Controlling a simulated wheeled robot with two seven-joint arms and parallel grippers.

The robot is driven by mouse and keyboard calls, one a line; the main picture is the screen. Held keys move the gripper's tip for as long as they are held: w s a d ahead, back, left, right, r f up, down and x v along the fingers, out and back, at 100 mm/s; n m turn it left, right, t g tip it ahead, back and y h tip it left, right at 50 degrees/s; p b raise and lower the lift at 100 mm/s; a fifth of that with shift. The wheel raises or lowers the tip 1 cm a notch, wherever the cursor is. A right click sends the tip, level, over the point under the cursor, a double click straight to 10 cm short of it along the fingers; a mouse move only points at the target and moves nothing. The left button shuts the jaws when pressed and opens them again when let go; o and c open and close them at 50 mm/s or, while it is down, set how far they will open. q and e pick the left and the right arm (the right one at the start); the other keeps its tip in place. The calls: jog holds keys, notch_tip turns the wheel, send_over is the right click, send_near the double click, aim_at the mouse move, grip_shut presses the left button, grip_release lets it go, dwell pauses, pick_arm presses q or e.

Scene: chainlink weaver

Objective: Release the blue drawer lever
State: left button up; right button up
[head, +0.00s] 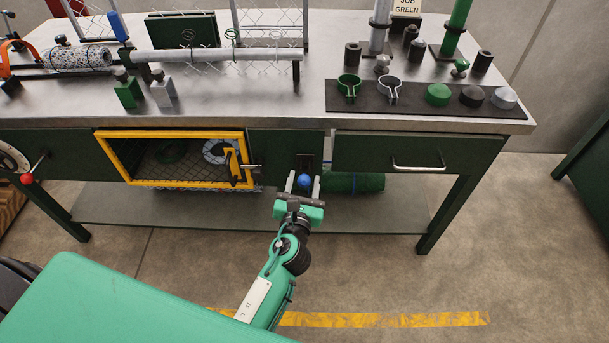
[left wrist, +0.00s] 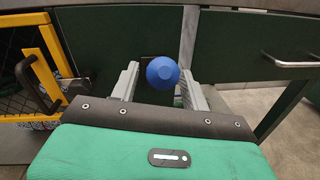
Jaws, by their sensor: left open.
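The blue lever knob (head: 305,181) sits on a dark mount (head: 305,160) on the bench front, between the yellow-framed cage door and the right drawer. My left gripper (head: 303,184) is open, with one finger on each side of the knob. In the left wrist view the blue knob (left wrist: 162,72) shows between the two grey fingers (left wrist: 160,85), closer to the right one. I cannot tell whether a finger touches it. The lever's shaft is mostly hidden behind the knob. The right drawer (head: 418,153) is shut and has a silver handle (head: 419,167). My right gripper is not in view.
The yellow-framed cage (head: 180,135) with a yellow latch (head: 233,165) is left of the gripper. A green roll (head: 355,183) lies on the lower shelf (head: 230,212) behind the gripper. The bench top (head: 280,105) overhangs above. The floor in front is clear.

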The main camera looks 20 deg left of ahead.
pick_arm(q)
jog(key=shift+w+a, duration=0.15)
jog(key=shift+w, duration=0.7)
jog(key=c, duration=1)
grip_shut()
jog(key=shift+f, duration=0.1)
